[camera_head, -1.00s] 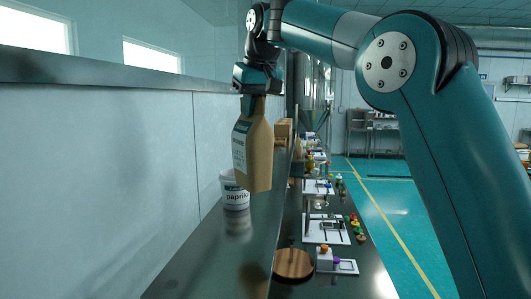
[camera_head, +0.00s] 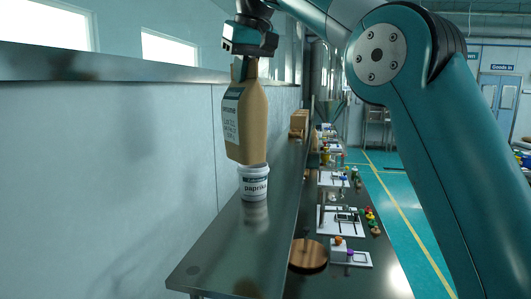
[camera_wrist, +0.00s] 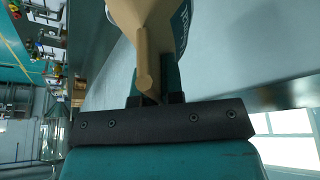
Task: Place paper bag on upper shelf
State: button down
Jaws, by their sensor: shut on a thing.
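The paper bag (camera_head: 246,120) is brown with a dark and white label and hangs upright, tilted slightly, from my gripper (camera_head: 245,70). My gripper is shut on the bag's narrow top. In the wrist view the bag (camera_wrist: 147,22) stretches away from the jaws (camera_wrist: 155,92). The upper shelf (camera_head: 232,240) is a shiny metal surface below the bag. The bag's bottom is close above a white paprika tub (camera_head: 254,184) in the head view; I cannot tell whether they touch or the bag is only in front of it.
Brown boxes (camera_head: 299,122) stand farther along the shelf. A lower bench on the right holds a round wooden board (camera_head: 308,255), white trays (camera_head: 338,221) and small coloured items. A wall (camera_head: 150,150) with a ledge runs along the left. The shelf's near part is bare.

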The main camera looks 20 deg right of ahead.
aim_at(257, 105)
notch_tip(257, 105, down, 14)
jog(key=b, duration=0.9)
jog(key=shift+r+b, duration=0.1)
jog(key=shift+b, duration=0.3)
jog(key=shift+f, duration=2.55)
jog(key=shift+f, duration=0.15)
jog(key=c, duration=1.2)
grip_release()
jog(key=shift+s, duration=0.1)
jog(key=shift+c, duration=0.2)
jog(key=p+v, duration=0.2)
jog(key=v, duration=0.9)
jog(key=shift+s+r+p, duration=0.2)
jog(key=shift+r+p, duration=0.25)
jog(key=shift+r, duration=0.15)
